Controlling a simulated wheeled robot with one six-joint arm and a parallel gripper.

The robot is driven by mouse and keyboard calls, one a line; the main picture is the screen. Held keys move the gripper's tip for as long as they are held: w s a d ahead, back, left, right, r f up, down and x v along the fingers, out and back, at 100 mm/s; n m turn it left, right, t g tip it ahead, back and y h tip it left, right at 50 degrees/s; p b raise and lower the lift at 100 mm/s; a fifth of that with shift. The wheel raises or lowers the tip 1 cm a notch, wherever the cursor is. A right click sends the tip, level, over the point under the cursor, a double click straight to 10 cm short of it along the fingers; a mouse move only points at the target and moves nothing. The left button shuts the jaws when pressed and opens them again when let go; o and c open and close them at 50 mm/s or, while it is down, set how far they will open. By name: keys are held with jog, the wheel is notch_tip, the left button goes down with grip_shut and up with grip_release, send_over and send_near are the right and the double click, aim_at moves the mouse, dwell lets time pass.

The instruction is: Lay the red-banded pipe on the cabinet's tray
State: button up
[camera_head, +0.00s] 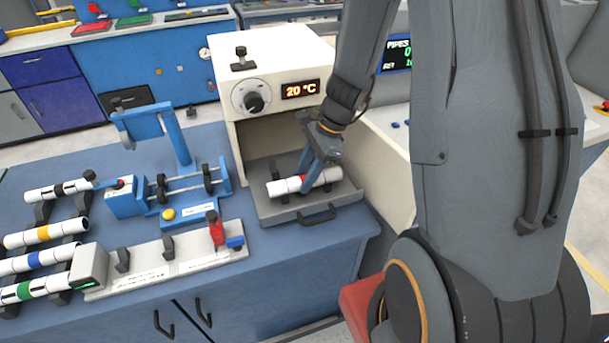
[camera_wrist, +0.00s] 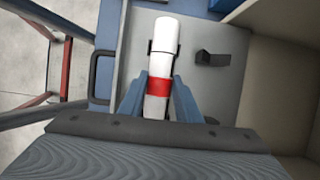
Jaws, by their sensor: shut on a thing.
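The red-banded pipe (camera_head: 288,187) is white with a red band near its middle. It lies across the cabinet's pulled-out tray (camera_head: 290,212), at or just above tray level; I cannot tell whether it rests fully on it. My gripper (camera_head: 318,180) points down over the tray, with its blue fingers shut on the pipe at the red band. In the wrist view the pipe (camera_wrist: 165,38) runs away from my gripper (camera_wrist: 158,92), with a finger on each side and its far end over a dark holder on the tray (camera_wrist: 215,90). Its near end is hidden.
The white cabinet (camera_head: 275,60) with a 20 °C display stands behind the tray. A second dark holder (camera_wrist: 212,58) sits beside the pipe. A blue roller stand (camera_head: 165,190) and a rack of several banded pipes (camera_head: 45,235) are to the left. The tray handle (camera_head: 318,214) faces front.

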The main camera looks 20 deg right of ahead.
jog(key=o, duration=1.2)
jog(key=shift+c, duration=0.2)
jog(key=shift+b+v, duration=0.55)
jog(key=shift+v, duration=3.35)
jog(key=shift+s, duration=0.1)
jog(key=shift+s+a+n, duration=0.2)
jog(key=shift+s+n, duration=0.15)
jog(key=shift+n, duration=0.25)
jog(key=s+a+r+n+t+h+b, duration=0.1)
jog(key=s+n+h, duration=0.3)
jog(key=n, duration=1.2)
jog(key=s+a, duration=0.1)
jog(key=s, duration=0.3)
jog(key=shift+a+n+h, duration=0.3)
jog(key=shift+a+n, duration=0.1)
